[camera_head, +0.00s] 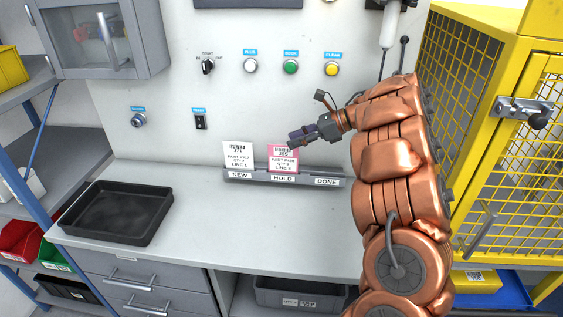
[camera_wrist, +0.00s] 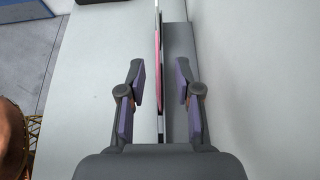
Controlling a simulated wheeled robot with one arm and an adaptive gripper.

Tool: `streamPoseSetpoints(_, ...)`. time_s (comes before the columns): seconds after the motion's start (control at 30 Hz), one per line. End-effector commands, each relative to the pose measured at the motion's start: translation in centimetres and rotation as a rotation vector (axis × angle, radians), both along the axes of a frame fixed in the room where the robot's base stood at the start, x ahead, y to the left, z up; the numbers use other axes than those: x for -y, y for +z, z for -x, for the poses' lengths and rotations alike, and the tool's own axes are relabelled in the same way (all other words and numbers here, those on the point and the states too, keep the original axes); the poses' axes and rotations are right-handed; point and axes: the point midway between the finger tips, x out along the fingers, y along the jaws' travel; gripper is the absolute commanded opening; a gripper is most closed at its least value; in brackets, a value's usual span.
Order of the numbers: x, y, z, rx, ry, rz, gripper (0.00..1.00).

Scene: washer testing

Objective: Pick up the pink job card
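The pink job card (camera_head: 283,161) stands upright in the HOLD slot of the grey card rack (camera_head: 254,181) at the back of the bench. My gripper (camera_head: 295,138) is just in front of and above the card's upper right in the head view. In the wrist view my gripper (camera_wrist: 160,75) is open, with its two purple-padded fingers apart. The card shows there nearly edge-on as a thin pink and white strip (camera_wrist: 159,50), in line with the gap between the fingers. I see no finger touching it. Its depth between the pads is hard to judge.
A white card (camera_head: 238,156) stands in the NEW slot just left; the DONE slot is empty. A black tray (camera_head: 117,213) lies on the bench's left. The panel with coloured buttons (camera_head: 291,67) rises behind. A yellow mesh cage (camera_head: 490,130) stands right. The middle bench is clear.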

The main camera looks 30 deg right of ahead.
Motion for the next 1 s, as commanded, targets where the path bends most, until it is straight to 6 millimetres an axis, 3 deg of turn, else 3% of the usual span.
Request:
streamPoseSetpoints(0.6,-4.3,-3.3,-3.2,0.0,0.001,0.001,0.33)
streamPoseSetpoints(1.0,-4.8,-4.0,-3.7,0.0,0.0,0.003,0.32)
